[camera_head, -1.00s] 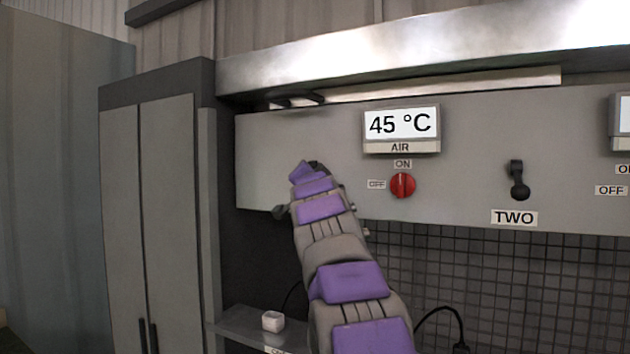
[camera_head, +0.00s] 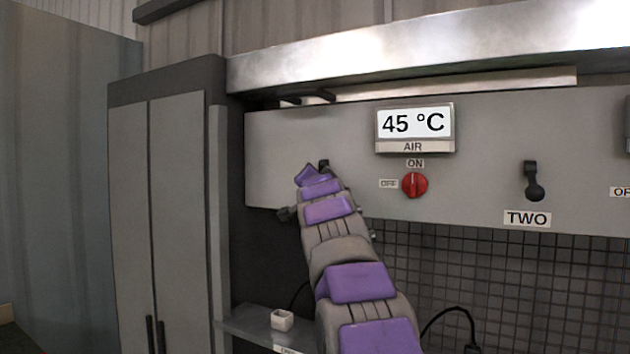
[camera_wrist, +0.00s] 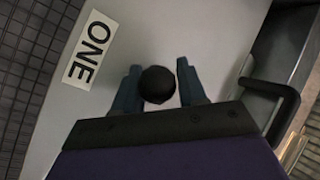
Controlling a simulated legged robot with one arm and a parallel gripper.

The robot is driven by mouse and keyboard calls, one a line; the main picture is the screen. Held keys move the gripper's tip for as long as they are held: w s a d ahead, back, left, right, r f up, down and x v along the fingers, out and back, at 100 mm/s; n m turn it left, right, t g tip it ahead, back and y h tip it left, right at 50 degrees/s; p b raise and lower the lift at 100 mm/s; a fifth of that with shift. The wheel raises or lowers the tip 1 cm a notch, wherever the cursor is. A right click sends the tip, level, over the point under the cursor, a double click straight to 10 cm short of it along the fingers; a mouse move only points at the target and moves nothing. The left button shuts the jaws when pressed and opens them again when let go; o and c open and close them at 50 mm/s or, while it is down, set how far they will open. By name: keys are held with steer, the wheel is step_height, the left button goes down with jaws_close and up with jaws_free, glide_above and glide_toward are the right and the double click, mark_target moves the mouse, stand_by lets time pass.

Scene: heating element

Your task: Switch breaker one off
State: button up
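Breaker one's round black knob (camera_wrist: 157,84) shows in the wrist view, beside the white ONE label (camera_wrist: 89,49). My gripper (camera_wrist: 160,82) is open, with one finger on each side of the knob. A gap shows on the knob's right; I cannot tell whether the left finger touches it. In the head view my gripper (camera_head: 312,178) is at the left part of the grey panel (camera_head: 275,150). A small dark piece (camera_head: 323,163), probably of breaker one, shows just above it. My arm hides the rest of breaker one and its label.
Right of my arm are the red AIR knob (camera_head: 414,185), the 45 °C display (camera_head: 414,124) and breaker TWO's black lever (camera_head: 534,182). A dark bracket or handle (camera_wrist: 275,95) stands close to my gripper's right in the wrist view. A metal hood (camera_head: 420,50) runs above the panel.

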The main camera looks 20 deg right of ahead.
steer(key=shift+s+d+r, duration=0.15)
steer(key=shift+s+d, duration=0.05)
steer(key=shift+d, duration=0.4)
steer(key=shift+s+a, duration=0.4)
steer(key=shift+s, duration=0.2)
steer(key=v, duration=1.6)
